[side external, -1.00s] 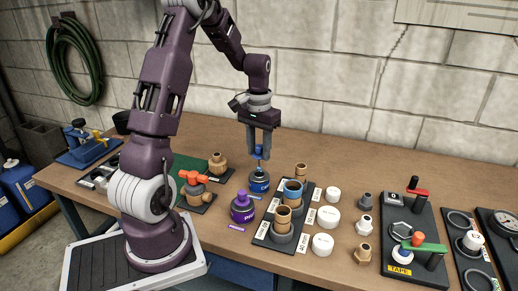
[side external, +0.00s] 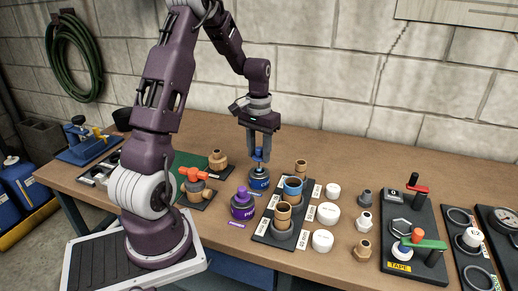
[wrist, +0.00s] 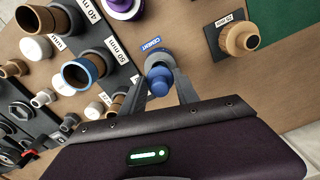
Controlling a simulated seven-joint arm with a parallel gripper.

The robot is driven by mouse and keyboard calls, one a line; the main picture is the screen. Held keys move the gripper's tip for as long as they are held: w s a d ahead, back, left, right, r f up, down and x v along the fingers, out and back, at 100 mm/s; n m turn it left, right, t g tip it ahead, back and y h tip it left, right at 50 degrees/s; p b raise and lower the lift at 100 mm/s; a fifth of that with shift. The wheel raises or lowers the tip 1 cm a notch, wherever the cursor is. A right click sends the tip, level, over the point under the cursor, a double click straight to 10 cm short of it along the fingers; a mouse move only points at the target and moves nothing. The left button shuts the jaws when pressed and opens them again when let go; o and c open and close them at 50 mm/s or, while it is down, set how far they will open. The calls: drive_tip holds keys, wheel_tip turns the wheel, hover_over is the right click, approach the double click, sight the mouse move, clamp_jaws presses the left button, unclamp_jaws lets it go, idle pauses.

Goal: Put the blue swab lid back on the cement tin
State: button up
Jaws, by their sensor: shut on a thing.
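The blue swab lid (side external: 259,154) is held between the fingers of my gripper (side external: 260,160), which points down. It also shows in the wrist view (wrist: 160,84), between the two fingertips (wrist: 163,78). The cement tin (side external: 259,181) is a short, dark blue can standing upright on the bench, directly beneath my gripper. In the wrist view the tin (wrist: 157,58) is partly hidden behind the lid and fingers, near its CEMENT label.
A purple tin (side external: 243,207) stands in front and left of the cement tin. A black board (side external: 266,234) with pipe fittings lies close on the right. A valve with an orange handle (side external: 194,175) and a brass-coloured fitting (side external: 218,160) stand on the left. Bench behind is clear.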

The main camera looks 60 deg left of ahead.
drive_tip(key=shift+f, duration=0.45)
drive_tip(key=shift+f, duration=0.55)
drive_tip(key=shift+f, duration=0.3)
drive_tip(key=shift+f, duration=0.75)
drive_tip(key=shift+f, duration=0.15)
idle(0.4)
drive_tip(key=o, duration=1.5)
